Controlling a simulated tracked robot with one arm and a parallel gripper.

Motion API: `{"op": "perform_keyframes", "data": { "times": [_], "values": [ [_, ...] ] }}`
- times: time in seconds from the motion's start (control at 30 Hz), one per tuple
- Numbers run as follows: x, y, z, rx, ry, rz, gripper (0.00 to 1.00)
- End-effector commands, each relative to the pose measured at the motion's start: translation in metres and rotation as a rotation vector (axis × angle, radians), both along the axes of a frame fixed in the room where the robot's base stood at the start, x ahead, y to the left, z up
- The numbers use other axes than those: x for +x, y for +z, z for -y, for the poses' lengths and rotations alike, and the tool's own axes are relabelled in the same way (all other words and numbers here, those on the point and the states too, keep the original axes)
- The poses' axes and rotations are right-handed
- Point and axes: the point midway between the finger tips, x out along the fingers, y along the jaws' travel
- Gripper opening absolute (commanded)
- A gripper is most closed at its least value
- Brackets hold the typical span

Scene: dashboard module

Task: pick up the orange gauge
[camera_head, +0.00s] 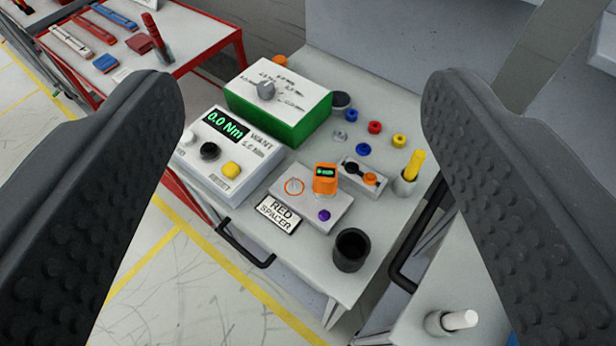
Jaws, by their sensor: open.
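The orange gauge (325,179) is a small orange block with a dark display showing green marks. It stands upright on a light grey plate (290,206) on the workbench, near the middle of the view. An orange ring mark and a purple knob are on the same plate. My gripper (300,110) is open, with one dark padded finger at each side of the picture. The gauge lies between the fingers in the picture, apart from them and farther away. Nothing is held.
A white torque display box (228,160) and a green box with a dial (278,105) stand left of and behind the gauge. A small block (360,178) with black and orange parts is close on its right. A black cup (350,250) stands in front.

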Motion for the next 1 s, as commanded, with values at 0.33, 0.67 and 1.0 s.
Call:
{"op": "perform_keyframes", "data": {
  "times": [0.33, 0.67, 1.0],
  "values": [
    [0.105, -0.237, -0.009, 0.033, -0.047, -0.103, 0.64],
    [0.112, -0.343, 0.01, -0.014, -0.139, -0.144, 0.64],
    [0.137, -0.355, 0.013, -0.016, -0.143, -0.142, 0.64]
  ]
}}
